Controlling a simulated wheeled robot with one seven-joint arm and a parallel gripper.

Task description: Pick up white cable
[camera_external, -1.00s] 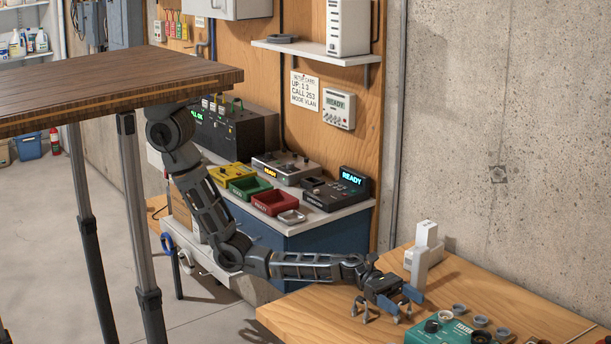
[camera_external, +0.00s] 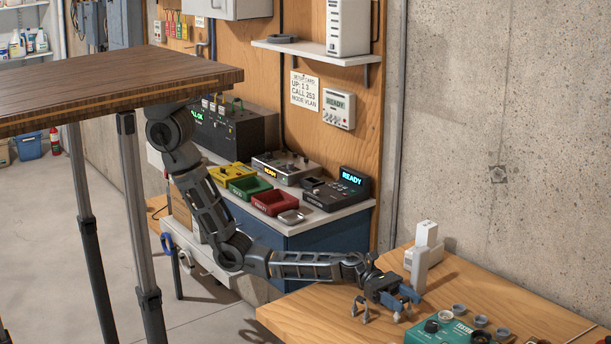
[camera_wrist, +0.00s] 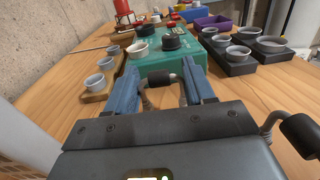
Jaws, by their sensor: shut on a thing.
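A second short cable (camera_wrist: 272,121) with a black plug lies at the right of the wrist view. In the external view a small arched cable (camera_external: 360,307) stands left of my gripper.
The green tester (camera_external: 440,333) with round knobs is just beyond my fingers. Grey cups (camera_wrist: 95,83) stand on a wooden strip to its left, and dark cup holders (camera_wrist: 235,56) to its right. White upright boxes (camera_external: 420,260) stand behind my gripper by the concrete wall.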

